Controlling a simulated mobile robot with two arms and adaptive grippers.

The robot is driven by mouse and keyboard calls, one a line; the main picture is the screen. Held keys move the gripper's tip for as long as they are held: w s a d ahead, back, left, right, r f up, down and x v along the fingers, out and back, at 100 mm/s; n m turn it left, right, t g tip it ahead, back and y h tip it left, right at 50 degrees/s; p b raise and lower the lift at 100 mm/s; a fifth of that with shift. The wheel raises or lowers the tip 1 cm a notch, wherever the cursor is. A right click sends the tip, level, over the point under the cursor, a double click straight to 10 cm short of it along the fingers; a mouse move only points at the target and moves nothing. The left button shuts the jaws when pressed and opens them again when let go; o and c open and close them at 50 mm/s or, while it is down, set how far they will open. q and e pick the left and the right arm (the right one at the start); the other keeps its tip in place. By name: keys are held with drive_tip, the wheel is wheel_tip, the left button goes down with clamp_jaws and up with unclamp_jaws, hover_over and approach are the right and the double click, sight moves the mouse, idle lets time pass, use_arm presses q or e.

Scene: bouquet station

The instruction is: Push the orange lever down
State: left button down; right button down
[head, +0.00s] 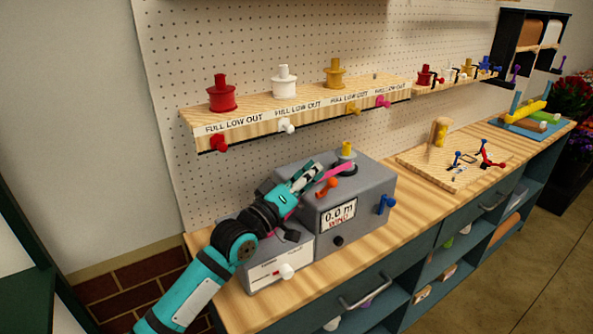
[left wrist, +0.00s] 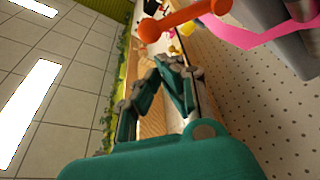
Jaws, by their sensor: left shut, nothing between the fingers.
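The orange lever (head: 328,184) sticks out from the front of the grey machine (head: 375,185), near its top edge. My left gripper (head: 316,170) is at the machine's top front edge, just left of and slightly above the lever. In the left wrist view the orange lever (left wrist: 190,19) has a rounded knob and lies beyond the left fingertips (left wrist: 166,62); a gap shows between them. The left fingers are shut and hold nothing. My right gripper is not in view.
A pink ribbon (head: 337,172) runs across the machine top beside the lever, and a yellow spool (head: 347,149) stands behind it. A blue lever (head: 386,204) is on the machine's right. A smaller grey box (head: 264,272) stands to the left. The wooden counter (head: 395,245) in front is clear.

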use_arm(q)
drive_tip(key=v, duration=1.2)
